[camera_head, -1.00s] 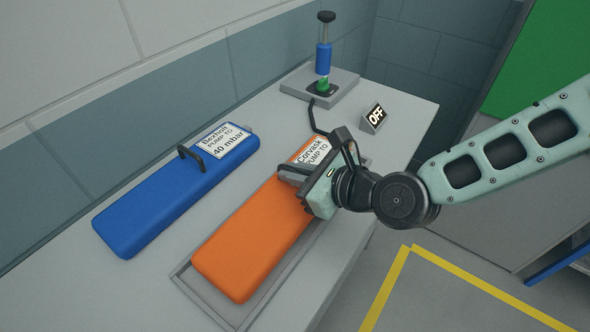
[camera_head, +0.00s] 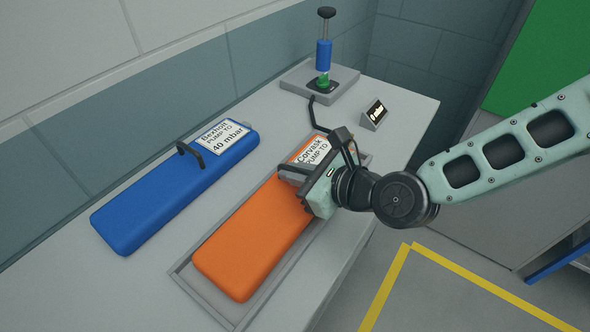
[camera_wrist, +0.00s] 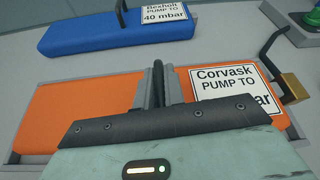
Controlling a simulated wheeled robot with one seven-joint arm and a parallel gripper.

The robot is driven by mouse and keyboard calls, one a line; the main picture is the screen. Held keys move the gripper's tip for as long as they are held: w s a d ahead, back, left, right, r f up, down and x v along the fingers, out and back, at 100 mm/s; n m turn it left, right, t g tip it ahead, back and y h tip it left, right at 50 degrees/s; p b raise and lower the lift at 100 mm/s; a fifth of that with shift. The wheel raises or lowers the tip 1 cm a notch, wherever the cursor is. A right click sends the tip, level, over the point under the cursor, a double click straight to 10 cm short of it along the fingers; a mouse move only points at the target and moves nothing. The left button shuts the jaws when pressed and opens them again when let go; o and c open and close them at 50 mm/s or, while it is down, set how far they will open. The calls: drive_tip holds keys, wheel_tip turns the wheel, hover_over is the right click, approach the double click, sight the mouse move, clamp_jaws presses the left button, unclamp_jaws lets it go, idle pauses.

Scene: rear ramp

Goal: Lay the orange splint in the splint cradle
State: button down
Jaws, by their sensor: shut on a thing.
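The orange splint (camera_head: 250,248) is a long padded block with a white label reading "Corvask PUMP TO"; the figure is hidden by my gripper. It lies lengthwise within the rim of the grey splint cradle (camera_head: 202,302). I cannot tell whether it rests fully on the cradle's floor. My gripper (camera_head: 291,173) is over the splint's upper half, its fingers shut on the splint, seemingly at its handle, which is mostly hidden. In the wrist view the fingers (camera_wrist: 152,88) come together above the orange surface, left of the label (camera_wrist: 230,88).
A blue splint (camera_head: 165,200) labelled "Bexholt PUMP TO 40 mbar" lies to the left. A pump (camera_head: 323,55) with a blue barrel stands on a grey base at the back, beside a small display (camera_head: 374,114). A black bent piece (camera_head: 312,112) rises at the orange splint's far end.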

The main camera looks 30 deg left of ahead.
drive_tip(key=c, duration=1.4)
unclamp_jaws()
drive_tip(key=shift+f, duration=0.1)
drive_tip(key=b+v, duration=0.1)
drive_tip(key=v, duration=1.6)
drive_tip(key=shift+d, duration=0.15)
drive_tip(key=s+d+f+n+g+h, duration=0.2)
drive_tip(key=s+d+f+n+h, duration=0.2)
drive_tip(key=d+f+n+h, duration=0.6)
drive_tip(key=s+d+r+n+h, duration=0.2)
drive_tip(key=s+d+r+n, duration=0.2)
drive_tip(key=d+r+n, duration=0.5)
wheel_tip(320, 180, up, 2)
drive_tip(key=n, duration=0.6)
drive_tip(key=shift+n+h, duration=0.3)
drive_tip(key=shift+h, duration=0.1)
